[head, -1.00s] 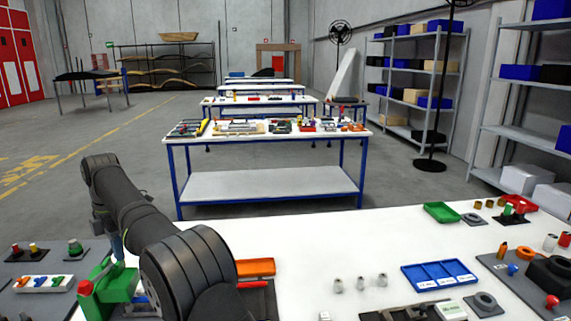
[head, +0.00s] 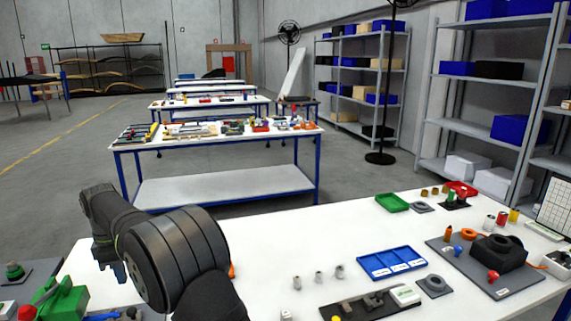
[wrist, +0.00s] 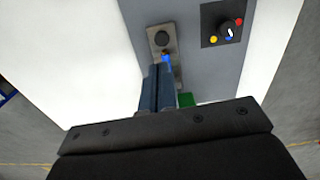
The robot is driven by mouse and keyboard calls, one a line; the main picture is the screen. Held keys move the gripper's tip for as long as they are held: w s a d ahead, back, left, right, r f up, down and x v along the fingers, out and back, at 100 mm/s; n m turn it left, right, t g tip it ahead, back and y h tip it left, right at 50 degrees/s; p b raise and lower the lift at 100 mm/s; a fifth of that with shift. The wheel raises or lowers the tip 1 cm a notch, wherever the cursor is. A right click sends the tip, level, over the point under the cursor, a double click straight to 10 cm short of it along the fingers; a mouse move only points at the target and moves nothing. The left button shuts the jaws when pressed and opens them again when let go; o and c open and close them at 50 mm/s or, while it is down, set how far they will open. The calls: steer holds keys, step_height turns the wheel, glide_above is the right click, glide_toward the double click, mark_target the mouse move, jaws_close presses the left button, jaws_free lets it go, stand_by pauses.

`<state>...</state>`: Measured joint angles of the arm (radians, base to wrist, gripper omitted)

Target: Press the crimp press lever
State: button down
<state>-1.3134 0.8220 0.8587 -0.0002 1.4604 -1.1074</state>
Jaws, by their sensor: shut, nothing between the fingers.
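A green press-like device (head: 62,302) with a red-tipped part stands at the lower left in the head view. I cannot tell for certain which part is the crimp press lever. In the wrist view my gripper (wrist: 160,68) is shut and empty, fingers pointing down over a grey board (wrist: 190,62). Its tips are close to a small blue part (wrist: 166,57) on a metal plate with a dark round piece (wrist: 162,39). Whether they touch is unclear. A green part (wrist: 186,99) shows beside the fingers, mostly hidden.
A dark panel with a dial (wrist: 226,30) sits on the board to the right of my fingers. On the white table are a blue tray (head: 391,262), a green tray (head: 392,203) and a black fixture (head: 497,253). The table's middle is mostly clear.

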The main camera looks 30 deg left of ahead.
steer(key=shift+w+d+r, duration=0.1)
steer(key=shift+w+r, duration=0.05)
steer(key=shift+r, duration=0.1)
stand_by(0.5)
steer(key=s+d+r+g+y, duration=0.2)
steer(key=s+r+g+y, duration=0.7)
steer(key=s+r, duration=0.4)
steer(key=shift+d+m, duration=0.3)
steer(key=shift+d, duration=0.1)
steer(key=shift+s, duration=0.15)
